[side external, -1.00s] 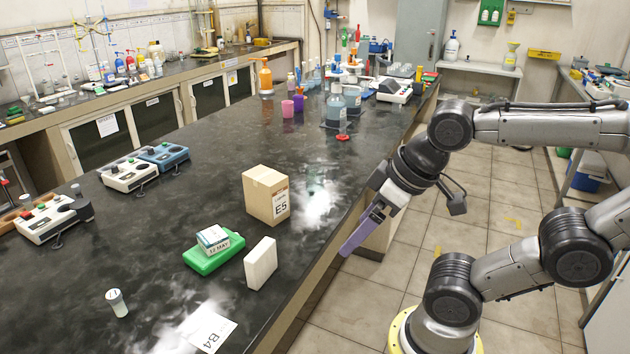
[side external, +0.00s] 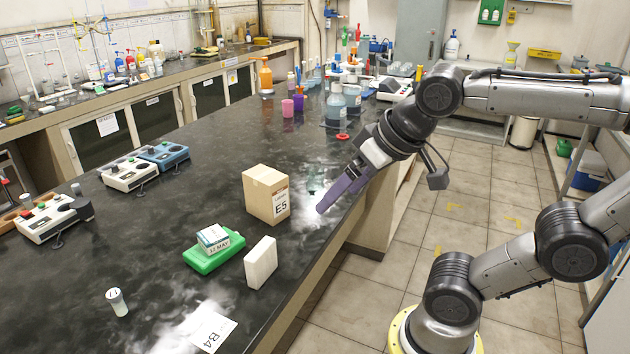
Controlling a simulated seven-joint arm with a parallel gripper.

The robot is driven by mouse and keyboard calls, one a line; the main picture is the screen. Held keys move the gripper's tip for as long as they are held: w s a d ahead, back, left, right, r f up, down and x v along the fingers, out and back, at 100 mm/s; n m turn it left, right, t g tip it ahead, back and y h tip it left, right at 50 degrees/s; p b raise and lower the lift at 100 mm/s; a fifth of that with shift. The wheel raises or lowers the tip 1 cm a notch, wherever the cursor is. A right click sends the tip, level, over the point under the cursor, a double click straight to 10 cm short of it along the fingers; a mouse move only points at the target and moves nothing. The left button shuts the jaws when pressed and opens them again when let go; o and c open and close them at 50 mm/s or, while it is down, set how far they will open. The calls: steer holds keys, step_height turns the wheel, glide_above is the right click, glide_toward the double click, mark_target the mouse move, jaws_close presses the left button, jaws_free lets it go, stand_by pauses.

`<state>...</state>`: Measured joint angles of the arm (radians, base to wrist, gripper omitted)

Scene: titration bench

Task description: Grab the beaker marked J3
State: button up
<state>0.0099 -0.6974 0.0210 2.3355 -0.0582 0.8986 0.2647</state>
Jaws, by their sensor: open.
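I cannot read the mark J3 on anything in view. My gripper (side external: 325,206) has purple fingers and is over the right edge of the black bench, right of the box marked E5. It is open and holds nothing that I can see. The fingers are seen side-on, so the gap between them is hidden.
The cardboard box E5 (side external: 266,195) stands mid-bench. In front are a green case (side external: 207,259) with a small box (side external: 213,238) on it, a white block (side external: 260,262) and a B4 sheet (side external: 208,330). Bottles (side external: 336,103) crowd the far end. The front left has free room.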

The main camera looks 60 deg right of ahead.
steer(key=w+d+r+m+h, duration=0.2)
steer(key=w+d+r+m, duration=0.3)
steer(key=w, duration=0.5)
steer(key=m+g+h, duration=0.2)
steer(key=m+g, duration=0.3)
steer(key=m, duration=0.2)
glide_above(315, 176)
steer(key=a, duration=0.2)
step_height(315, 176, down, 17)
steer(key=shift+n, duration=0.3)
steer(key=x, duration=0.4)
steer(key=s+x, duration=0.1)
steer(key=x, duration=0.2)
steer(key=shift+d, duration=0.1)
steer(key=shift+a+x, duration=0.1)
steer(key=shift+x, duration=1.3)
steer(key=shift+a+x, duration=0.15)
steer(key=shift+x, duration=1.2)
steer(key=shift+w, duration=0.2)
steer(key=c, duration=1.4)
